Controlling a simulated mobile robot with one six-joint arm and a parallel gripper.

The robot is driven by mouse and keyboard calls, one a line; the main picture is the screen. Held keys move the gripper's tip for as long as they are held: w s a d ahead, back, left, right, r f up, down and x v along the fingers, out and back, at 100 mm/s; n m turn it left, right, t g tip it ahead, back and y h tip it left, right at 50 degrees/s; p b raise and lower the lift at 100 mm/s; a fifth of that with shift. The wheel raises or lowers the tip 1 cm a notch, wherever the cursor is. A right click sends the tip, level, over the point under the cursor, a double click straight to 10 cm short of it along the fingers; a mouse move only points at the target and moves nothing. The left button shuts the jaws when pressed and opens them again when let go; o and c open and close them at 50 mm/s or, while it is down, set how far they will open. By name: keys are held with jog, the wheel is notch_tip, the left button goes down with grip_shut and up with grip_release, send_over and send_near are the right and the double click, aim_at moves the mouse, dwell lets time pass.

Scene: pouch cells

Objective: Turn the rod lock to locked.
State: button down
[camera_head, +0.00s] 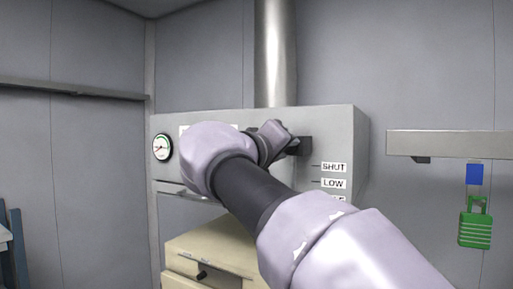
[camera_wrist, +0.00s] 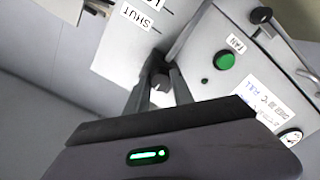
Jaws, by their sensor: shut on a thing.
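My gripper (camera_head: 284,140) reaches to the upper right front of a grey hood box (camera_head: 345,135), beside a black block (camera_head: 304,146) above the SHUT and LOW labels. In the wrist view my gripper's fingers (camera_wrist: 160,82) point at the panel and are shut on a small pale-grey part (camera_wrist: 160,96) between them. Its shape is mostly hidden by the fingers. No part is labelled as the rod lock, so I cannot tell for sure whether this is it, or which way it is turned.
A round gauge (camera_head: 162,147) is at the box's left, and a green FAN button (camera_wrist: 224,62) shows in the wrist view. A metal pipe (camera_head: 274,55) rises behind. A beige cabinet (camera_head: 205,250) stands below.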

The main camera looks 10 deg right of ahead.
jog(key=c, duration=1.1)
grip_release()
jog(key=shift+s+a, duration=0.1)
jog(key=b+v, duration=0.2)
jog(key=v, duration=1.5)
jog(key=shift+s, duration=0.1)
